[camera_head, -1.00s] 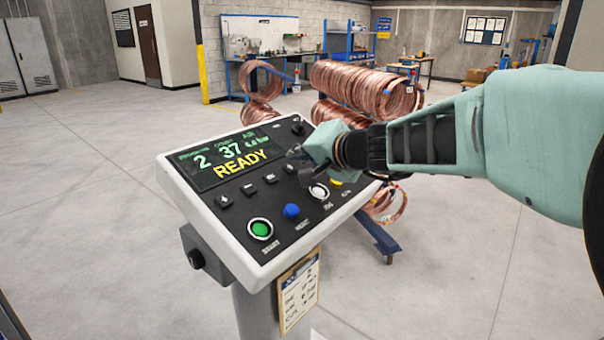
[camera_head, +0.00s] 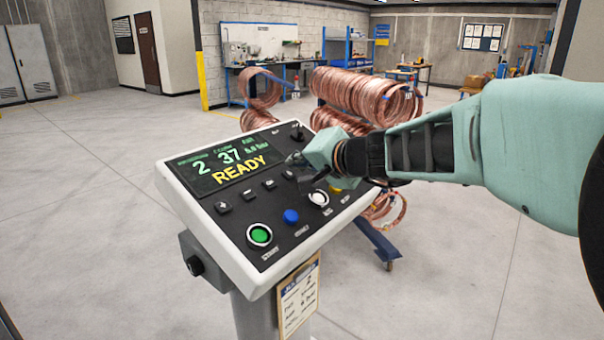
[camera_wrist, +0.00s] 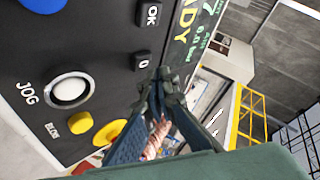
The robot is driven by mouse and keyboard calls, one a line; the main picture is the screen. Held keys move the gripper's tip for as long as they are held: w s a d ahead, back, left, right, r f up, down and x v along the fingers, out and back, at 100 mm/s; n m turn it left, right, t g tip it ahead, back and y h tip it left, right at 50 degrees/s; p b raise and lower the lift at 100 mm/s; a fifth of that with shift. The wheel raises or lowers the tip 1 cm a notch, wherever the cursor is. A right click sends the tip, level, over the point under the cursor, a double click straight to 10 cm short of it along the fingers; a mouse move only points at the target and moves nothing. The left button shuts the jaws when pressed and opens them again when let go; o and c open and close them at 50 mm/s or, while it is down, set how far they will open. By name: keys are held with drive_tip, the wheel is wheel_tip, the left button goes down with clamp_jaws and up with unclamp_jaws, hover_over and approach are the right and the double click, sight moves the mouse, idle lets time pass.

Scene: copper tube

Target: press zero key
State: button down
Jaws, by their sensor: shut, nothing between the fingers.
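The control panel (camera_head: 229,226) stands tilted on a grey post, its display reading "2", "37" and "READY". The zero key (camera_wrist: 141,62) is a small dark square key marked "0" in the wrist view, beside the OK key (camera_wrist: 150,14). In the head view it appears to be the last key (camera_head: 288,174) of the row below the display. My gripper (camera_wrist: 163,78) is shut and empty, with its fingertips just beside the zero key in the wrist view. In the head view my gripper (camera_head: 294,158) is over the panel's right part. I cannot tell whether it touches the panel.
A green button (camera_head: 260,235), a blue button (camera_head: 291,216), a white JOG button (camera_head: 319,198) and a yellow button (camera_wrist: 110,132) line the panel's near side. A dark knob (camera_head: 297,132) is at the far edge. Copper coils (camera_head: 365,95) stand behind. Floor at left is clear.

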drive_tip(key=shift+f+b, duration=0.25)
drive_tip(key=shift+b, duration=0.05)
idle(0.4)
drive_tip(key=shift+w+a+f+b, duration=0.1)
drive_tip(key=shift+a+f+b, duration=0.1)
drive_tip(key=shift+b, duration=0.25)
drive_tip(key=shift+w+a+f+b, duration=0.1)
drive_tip(key=shift+w+f+b, duration=0.05)
drive_tip(key=shift+f+b, duration=0.4)
idle(0.7)
drive_tip(key=shift+r, duration=0.25)
drive_tip(key=shift+s+d+r+p, duration=0.15)
drive_tip(key=shift+r+p, duration=0.05)
drive_tip(key=shift+r, duration=0.15)
drive_tip(key=shift+s+d+r+p, duration=0.1)
drive_tip(key=shift+d+r+p, duration=0.05)
drive_tip(key=shift+r, duration=0.2)
drive_tip(key=shift+r, duration=0.1)
